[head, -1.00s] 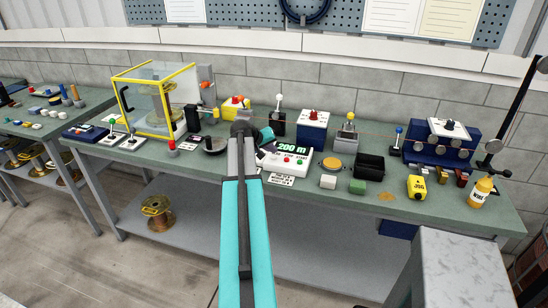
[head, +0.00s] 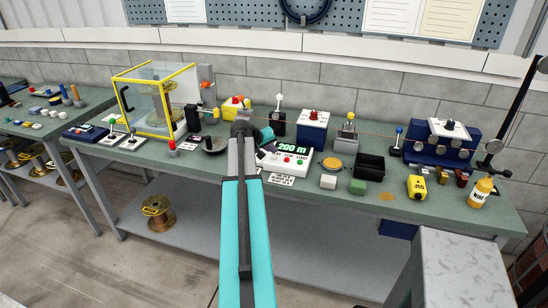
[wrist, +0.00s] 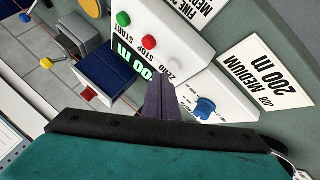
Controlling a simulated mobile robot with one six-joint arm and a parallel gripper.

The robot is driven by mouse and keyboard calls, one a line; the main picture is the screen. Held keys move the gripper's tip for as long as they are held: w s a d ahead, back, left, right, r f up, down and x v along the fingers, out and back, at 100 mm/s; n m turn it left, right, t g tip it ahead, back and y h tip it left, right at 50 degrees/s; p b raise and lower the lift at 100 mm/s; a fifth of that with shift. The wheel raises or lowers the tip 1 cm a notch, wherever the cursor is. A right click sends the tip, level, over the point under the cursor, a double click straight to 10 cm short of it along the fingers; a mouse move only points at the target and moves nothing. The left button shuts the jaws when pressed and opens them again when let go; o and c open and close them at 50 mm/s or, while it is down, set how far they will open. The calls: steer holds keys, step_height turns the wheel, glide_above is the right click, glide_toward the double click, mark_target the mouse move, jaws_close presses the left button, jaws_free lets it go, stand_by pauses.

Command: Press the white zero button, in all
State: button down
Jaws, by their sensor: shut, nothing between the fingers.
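The white counter box (head: 289,168) stands on the bench with a lit green display (head: 292,149) reading 200 m. In the wrist view its green start button (wrist: 123,18) and red stop button (wrist: 148,42) show in a row, with the zero label beyond them. The fingers partly cover the display in the wrist view.
A blue knob (wrist: 205,107) sits on a white unit close beside my fingers. A job card (wrist: 270,73) reading medium 200 m lies nearby.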

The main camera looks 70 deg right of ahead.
steer(key=shift+f+b, duration=0.8)
steer(key=shift+f, duration=0.15)
stand_by(1.4)
steer(key=shift+r, duration=0.1)
steer(key=shift+r+p, duration=0.35)
steer(key=shift+r, duration=0.45)
steer(key=shift+r, duration=0.15)
steer(key=shift+r+p, duration=1.05)
steer(key=shift+r, duration=1.35)
steer(key=shift+w, duration=0.1)
